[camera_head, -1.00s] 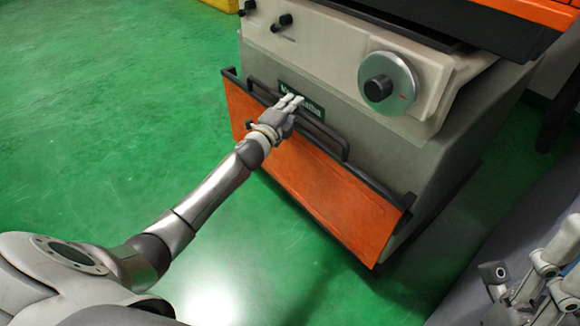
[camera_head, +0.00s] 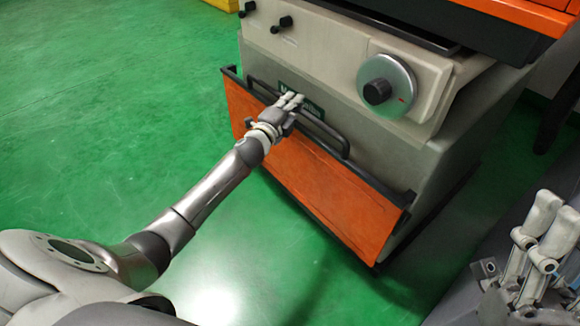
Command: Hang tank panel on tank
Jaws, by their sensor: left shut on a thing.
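The tank panel (camera_head: 328,193) is an orange plate with a black top edge and a black bar handle (camera_head: 324,133). It is tilted, in front of the grey machine's lower body. My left gripper (camera_head: 291,101) is shut on the panel's handle near its middle; the fingers hide part of the handle. Whether the panel touches the machine cannot be told. An orange and black part (camera_head: 497,28), perhaps the tank, shows at the top right, cut off by the picture edge. My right gripper (camera_head: 535,240) is at the lower right, apart from the panel, its opening unclear.
The grey machine (camera_head: 452,142) has a round dial (camera_head: 386,84) and small black knobs (camera_head: 276,26) above the panel. A yellow thing (camera_head: 224,4) shows at the top edge. The green floor (camera_head: 110,120) is clear on the left.

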